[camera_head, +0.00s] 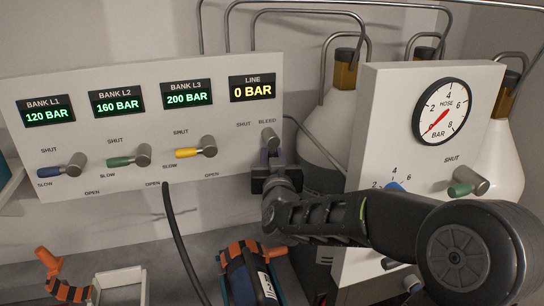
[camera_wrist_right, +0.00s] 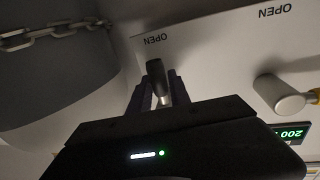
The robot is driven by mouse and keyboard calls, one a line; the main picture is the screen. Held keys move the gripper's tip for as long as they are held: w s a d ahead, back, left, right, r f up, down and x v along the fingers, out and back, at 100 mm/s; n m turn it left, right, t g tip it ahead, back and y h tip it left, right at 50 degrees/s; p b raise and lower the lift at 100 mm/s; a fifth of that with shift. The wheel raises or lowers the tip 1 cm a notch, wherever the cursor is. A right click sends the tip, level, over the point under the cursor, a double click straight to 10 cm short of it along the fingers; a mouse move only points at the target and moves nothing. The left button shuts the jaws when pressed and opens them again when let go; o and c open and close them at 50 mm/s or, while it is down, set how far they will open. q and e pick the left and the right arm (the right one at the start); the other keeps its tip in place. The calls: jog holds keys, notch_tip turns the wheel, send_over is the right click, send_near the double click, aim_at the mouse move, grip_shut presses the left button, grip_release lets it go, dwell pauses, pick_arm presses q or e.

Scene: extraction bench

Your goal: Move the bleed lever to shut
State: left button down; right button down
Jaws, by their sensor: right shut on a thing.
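The bleed lever (camera_head: 268,137) is at the right end of the white bank panel (camera_head: 215,120), under the BLEED label, with a SHUT label to its upper left. Its grey hub shows; its handle runs down into my right gripper (camera_head: 270,168) and is mostly hidden there. In the right wrist view, the lever (camera_wrist_right: 155,73) shows as a dark stub between the two fingers of the gripper (camera_wrist_right: 155,92), near an OPEN label. My right gripper is shut on it. My left gripper is not in view.
The LINE display (camera_head: 252,88) reads 0 BAR. Blue, green and yellow bank levers (camera_head: 195,151) are to the left. A gauge panel (camera_head: 385,120) with a hose gauge (camera_head: 444,111) stands to the right. An orange-and-black striped device (camera_head: 243,272) lies on the bench below.

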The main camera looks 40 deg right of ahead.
jog(key=shift+a+m, duration=0.15)
jog(key=shift+m, duration=0.15)
dwell(0.4)
jog(key=shift+w+a+m+b, duration=0.1)
jog(key=shift+a+m+b, duration=0.15)
jog(key=shift+m, duration=0.25)
jog(key=m, duration=0.2)
jog(key=a+r+m+y, duration=0.1)
jog(key=m, duration=0.1)
jog(key=a+m+g+b, duration=0.1)
jog(key=m, duration=0.1)
jog(key=shift+w+r, duration=0.15)
jog(key=shift+w, duration=0.2)
jog(key=m, duration=0.1)
jog(key=r+m+y, duration=0.1)
jog(key=m, duration=0.1)
jog(key=a+m, duration=0.1)
jog(key=shift+w+r+m+y, duration=0.2)
jog(key=shift+r+m+y, duration=0.1)
jog(key=shift+m+y, duration=0.1)
jog(key=shift+a+r+m+y+b, duration=0.1)
jog(key=shift+r+m+y+b, duration=0.25)
jog(key=shift+m, duration=0.45)
jog(key=shift+r+m+y, duration=0.15)
jog(key=shift+r+m, duration=0.25)
jog(key=shift+m, duration=0.4)
jog(key=c, duration=1.2)
grip_release()
